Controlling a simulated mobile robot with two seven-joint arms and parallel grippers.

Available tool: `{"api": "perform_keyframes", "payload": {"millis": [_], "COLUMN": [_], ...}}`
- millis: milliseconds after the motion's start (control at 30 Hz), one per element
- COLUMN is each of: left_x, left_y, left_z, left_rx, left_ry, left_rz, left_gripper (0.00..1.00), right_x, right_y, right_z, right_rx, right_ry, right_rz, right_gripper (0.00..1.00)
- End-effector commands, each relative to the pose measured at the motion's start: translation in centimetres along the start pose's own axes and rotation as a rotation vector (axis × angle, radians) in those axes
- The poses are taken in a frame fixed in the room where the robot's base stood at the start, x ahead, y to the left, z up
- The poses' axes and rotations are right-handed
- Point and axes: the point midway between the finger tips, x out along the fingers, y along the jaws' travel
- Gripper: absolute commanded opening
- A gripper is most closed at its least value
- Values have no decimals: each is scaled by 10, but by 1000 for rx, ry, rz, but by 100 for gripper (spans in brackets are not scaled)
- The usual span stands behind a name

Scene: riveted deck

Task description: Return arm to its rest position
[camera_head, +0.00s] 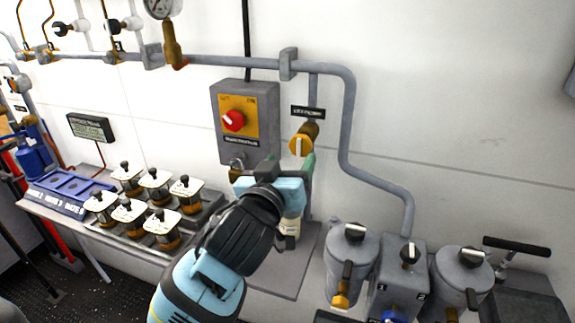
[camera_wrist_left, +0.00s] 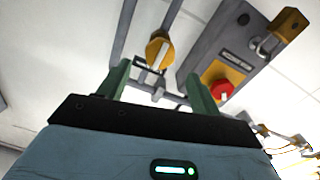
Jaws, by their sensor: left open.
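My left arm comes in from the lower left in the head view. Its gripper (camera_head: 274,164) is in front of the wall, just below the grey switch box (camera_head: 220,123) and the yellow valve knob (camera_head: 300,145). In the left wrist view the gripper (camera_wrist_left: 157,72) shows two green fingers spread apart with nothing held between them. Beyond them are the yellow knob (camera_wrist_left: 157,50) and the box's red knob (camera_wrist_left: 221,89). I cannot tell whether the fingers touch anything. My right gripper is not in view.
A pale container (camera_head: 290,229) stands partly hidden behind the left wrist. Several white-topped jars (camera_head: 163,222) and a blue tray (camera_head: 70,186) are at left. Two grey canisters (camera_head: 351,262) (camera_head: 461,275) stand at right. A grey pipe (camera_head: 347,130) runs along the wall.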

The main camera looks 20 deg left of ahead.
Motion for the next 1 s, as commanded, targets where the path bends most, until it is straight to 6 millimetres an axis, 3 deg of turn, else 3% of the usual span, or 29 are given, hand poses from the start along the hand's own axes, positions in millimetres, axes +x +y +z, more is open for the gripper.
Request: {"api": "perform_keyframes", "payload": {"millis": [267, 367, 467, 667, 800, 1000], "left_x": [-1, -6, -18, -74, -129, -218], "left_y": [-2, -10, -28, -71, -98, -125], "left_z": [4, 24, 64, 164, 224, 288], "left_rx": [1, 9, 31, 96, 146, 208], "left_ry": [-10, -65, -175, -484, -707, -1004], "left_rz": [-3, -20, -54, -118, -138, -128], "left_gripper": [65, 65, 65, 65, 65, 65], "right_x": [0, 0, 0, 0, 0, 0], "right_y": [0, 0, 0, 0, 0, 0], "right_z": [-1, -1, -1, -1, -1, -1], "right_rx": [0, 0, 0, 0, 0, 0], "right_ry": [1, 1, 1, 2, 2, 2], "right_rz": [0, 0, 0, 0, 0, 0], "right_gripper": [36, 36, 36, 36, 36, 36]}}
